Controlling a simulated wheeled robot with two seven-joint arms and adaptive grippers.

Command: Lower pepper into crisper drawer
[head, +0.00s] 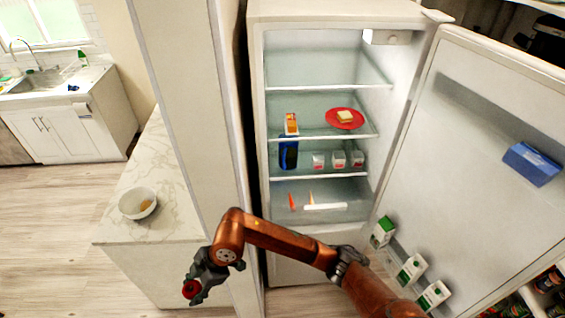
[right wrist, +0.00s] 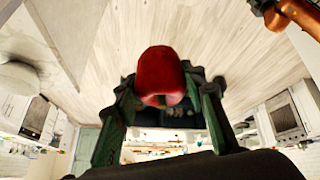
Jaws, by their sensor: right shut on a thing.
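The red pepper (head: 191,289) is at the lower left of the head view. My right gripper (head: 197,285) is shut on it and holds it in the air in front of the counter. In the right wrist view the pepper (right wrist: 163,75) sits between the two fingers, its far side hidden. The crisper drawer (head: 324,207) is at the bottom of the open fridge's lit interior, with a white front strip and orange carrot-like tips inside. The gripper is left of the drawer and well apart from it. My left gripper is not in view.
The fridge door (head: 480,160) stands open to the right, with cartons (head: 411,269) low on it. A tall panel (head: 190,110) stands between the counter and fridge. A white bowl (head: 138,203) sits on the marble counter (head: 165,185). A red plate (head: 344,119) is on a shelf.

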